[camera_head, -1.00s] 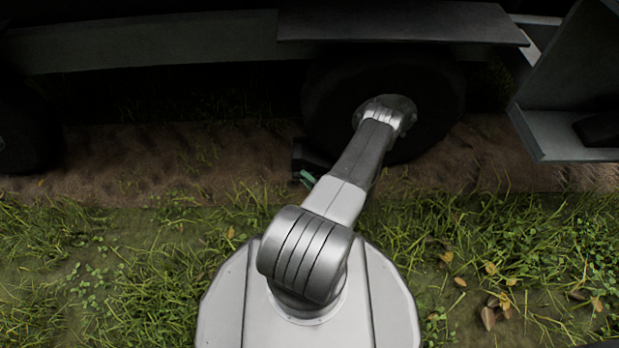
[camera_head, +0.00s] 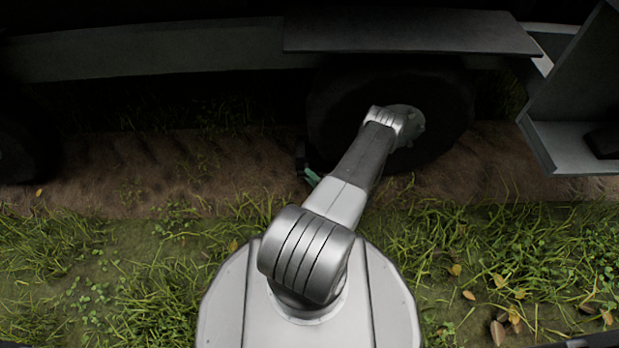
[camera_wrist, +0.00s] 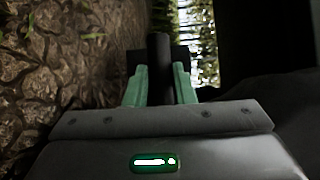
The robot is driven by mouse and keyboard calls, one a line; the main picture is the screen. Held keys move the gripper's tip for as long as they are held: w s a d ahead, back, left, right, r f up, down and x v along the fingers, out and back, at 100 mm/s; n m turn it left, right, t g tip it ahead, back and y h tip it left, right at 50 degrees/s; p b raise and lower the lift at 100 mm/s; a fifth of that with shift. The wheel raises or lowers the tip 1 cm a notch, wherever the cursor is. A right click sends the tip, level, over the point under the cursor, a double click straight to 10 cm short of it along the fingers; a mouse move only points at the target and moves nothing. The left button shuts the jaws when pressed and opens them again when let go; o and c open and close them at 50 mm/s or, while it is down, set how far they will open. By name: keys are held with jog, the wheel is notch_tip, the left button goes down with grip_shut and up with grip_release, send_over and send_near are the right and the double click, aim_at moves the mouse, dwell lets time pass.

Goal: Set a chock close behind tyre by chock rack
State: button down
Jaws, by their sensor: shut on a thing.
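The tyre (camera_head: 450,105) stands dark under the vehicle in the head view, partly hidden by my arm. My gripper (camera_wrist: 160,83) has green fingers shut on the dark upright handle of a black chock (camera_wrist: 160,49) in the wrist view. In the head view a green finger (camera_head: 312,178) shows left of my forearm, beside the tyre's lower left side. The chock is a dark shape there, mostly lost in shadow. A dark surface, apparently the tyre, fills the right of the wrist view. I cannot tell whether the chock touches tyre or ground.
The grey chock rack (camera_head: 570,165) is at the right, with a dark block (camera_head: 604,141) on its shelf. A flat plate (camera_head: 410,32) overhangs the tyre. Another tyre (camera_head: 22,150) is at the far left. Bare soil (camera_head: 180,170) between the tyres is open; grass lies in front.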

jog(key=shift+w, duration=0.1)
jog(key=c, duration=1.1)
grip_release()
jog(key=shift+f, duration=0.1)
jog(key=p+v, duration=0.3)
jog(key=v, duration=1.1)
jog(key=shift+p, duration=0.4)
jog(key=shift+w+a, duration=0.1)
jog(key=shift+a, duration=0.05)
jog(key=b+x, duration=0.4)
jog(key=x, duration=0.9)
jog(key=shift+w+a, duration=0.25)
jog(key=shift+s, duration=0.35)
jog(key=shift+s+d, duration=0.15)
jog(key=shift+s, duration=0.2)
